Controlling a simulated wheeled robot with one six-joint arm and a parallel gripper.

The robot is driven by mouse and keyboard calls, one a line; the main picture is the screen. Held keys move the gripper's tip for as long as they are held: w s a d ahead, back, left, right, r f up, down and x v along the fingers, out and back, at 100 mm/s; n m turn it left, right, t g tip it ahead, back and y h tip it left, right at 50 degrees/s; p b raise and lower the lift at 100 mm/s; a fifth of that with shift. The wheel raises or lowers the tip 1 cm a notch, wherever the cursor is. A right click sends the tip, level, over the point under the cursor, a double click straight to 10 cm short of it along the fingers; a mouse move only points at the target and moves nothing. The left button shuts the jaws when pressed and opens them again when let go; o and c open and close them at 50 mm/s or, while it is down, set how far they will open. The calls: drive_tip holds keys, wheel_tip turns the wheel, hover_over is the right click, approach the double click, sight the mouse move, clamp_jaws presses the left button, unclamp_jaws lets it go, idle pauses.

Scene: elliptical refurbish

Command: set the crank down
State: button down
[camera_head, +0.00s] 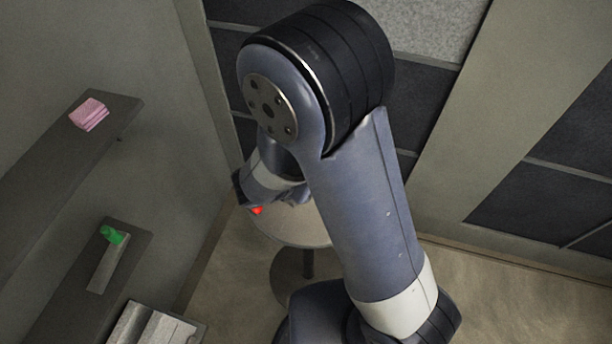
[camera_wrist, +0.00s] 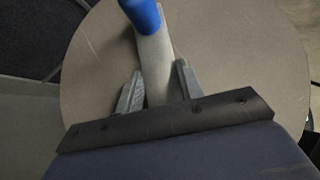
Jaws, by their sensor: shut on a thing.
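In the wrist view, a crank with a blue handle (camera_wrist: 142,14) and a pale grey arm (camera_wrist: 155,65) is between the fingers of my gripper (camera_wrist: 159,72). The gripper is shut on the grey arm, and the blue handle points away, toward the top of the picture. The crank is over a round tabletop (camera_wrist: 235,60); I cannot tell whether it touches it. In the head view, the round table (camera_head: 300,228) is partly behind my arm, and the held crank is hidden. A small red spot (camera_head: 257,211) shows near the table's left edge.
On the left, a lower shelf holds a grey piece with a green end (camera_head: 112,235). Pink folded cloths (camera_head: 89,114) lie on a higher shelf (camera_head: 60,160). A grey metal tray-like object (camera_head: 155,325) is at the bottom left. The visible tabletop around the crank is clear.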

drive_tip(key=c, duration=0.9)
unclamp_jaws()
drive_tip(key=shift+s+a+r, duration=0.15)
drive_tip(key=shift+a+r, duration=0.05)
drive_tip(key=shift+r, duration=0.15)
drive_tip(key=p+v, duration=0.1)
drive_tip(key=v, duration=1)
drive_tip(key=shift+s, duration=0.2)
drive_tip(key=shift+o, duration=0.2)
